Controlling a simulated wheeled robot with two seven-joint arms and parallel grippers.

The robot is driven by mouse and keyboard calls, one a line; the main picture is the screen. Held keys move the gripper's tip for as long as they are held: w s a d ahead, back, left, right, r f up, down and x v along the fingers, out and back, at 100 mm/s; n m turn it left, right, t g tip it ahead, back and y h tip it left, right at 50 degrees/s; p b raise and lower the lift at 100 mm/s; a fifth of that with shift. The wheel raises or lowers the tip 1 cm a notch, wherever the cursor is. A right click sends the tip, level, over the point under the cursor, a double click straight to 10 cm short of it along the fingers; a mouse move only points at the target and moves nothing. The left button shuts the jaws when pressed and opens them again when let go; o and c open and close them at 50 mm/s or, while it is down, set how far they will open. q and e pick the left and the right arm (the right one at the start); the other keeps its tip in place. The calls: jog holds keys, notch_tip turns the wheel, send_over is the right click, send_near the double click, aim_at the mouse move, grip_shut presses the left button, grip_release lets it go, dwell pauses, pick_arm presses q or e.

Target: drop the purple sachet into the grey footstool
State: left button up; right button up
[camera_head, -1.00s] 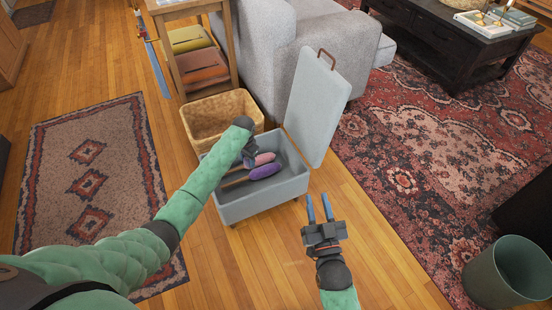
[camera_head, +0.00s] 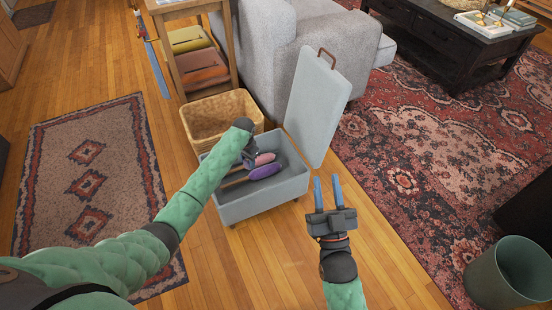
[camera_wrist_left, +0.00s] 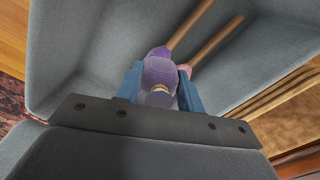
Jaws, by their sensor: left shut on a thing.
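The grey footstool (camera_head: 262,198) stands open on the wood floor, its lid (camera_head: 318,105) raised at its right back side. My left gripper (camera_head: 248,162) is at the footstool's opening, pointing down. In the left wrist view it is shut on the purple sachet (camera_wrist_left: 160,76), which sits between the blue fingers with its tied neck towards the camera. In the head view the hand mostly hides the sachet. My right gripper (camera_head: 327,182) is open and empty, right of the footstool above the floor.
Inside the footstool lie a pink-headed thing (camera_head: 266,158) and a purple-headed thing (camera_head: 266,171) with wooden handles (camera_wrist_left: 216,42). A wicker basket (camera_head: 205,112) stands right behind it, a grey sofa (camera_head: 262,60) further back. A green bin (camera_head: 512,275) is at right.

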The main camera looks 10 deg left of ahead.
jog(key=shift+r, duration=0.15)
pick_arm(q)
jog(key=o, duration=1)
jog(key=shift+r, duration=0.45)
notch_tip(320, 180, up, 6)
jog(key=shift+r+p, duration=0.2)
jog(key=shift+p, duration=0.6)
jog(key=shift+r, duration=0.2)
pick_arm(e)
notch_tip(320, 180, down, 18)
jog(key=a+g+h, duration=0.1)
jog(key=g, duration=0.5)
jog(key=shift+w, duration=0.15)
jog(key=shift+a, duration=0.1)
